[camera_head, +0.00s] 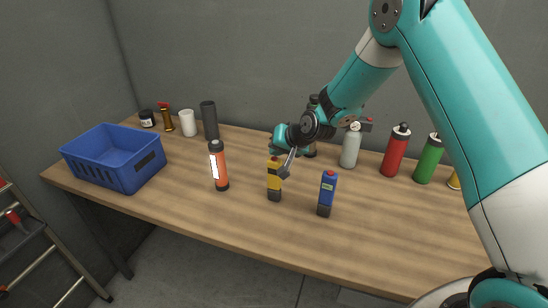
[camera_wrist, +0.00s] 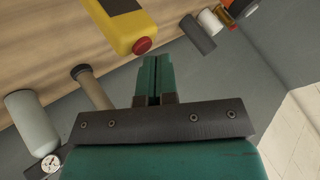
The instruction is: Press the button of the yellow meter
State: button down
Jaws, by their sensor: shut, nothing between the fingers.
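The yellow meter (camera_head: 274,184) stands upright on the wooden table, with a black band and a dark lower part. In the wrist view its yellow end (camera_wrist: 126,30) is at the top, and its round red button (camera_wrist: 142,45) sticks out toward my fingers. My gripper (camera_wrist: 154,62) is shut and empty, its teal fingertips close to the button, slightly right of and below it in that view. A small gap seems to show between them. In the head view my wrist is just above and behind the meter and crowds its top.
A blue meter (camera_head: 327,190) stands to the right and an orange cylinder (camera_head: 220,170) to the left. A blue crate (camera_head: 110,170) is at the far left. A grey bottle (camera_head: 350,150), red bottle (camera_head: 395,153) and green bottle (camera_head: 429,160) stand behind. The table's front is clear.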

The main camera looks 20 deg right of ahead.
jog(key=shift+r, duration=0.45)
jog(key=shift+r+p, duration=1.8)
jog(key=shift+r, duration=1.2)
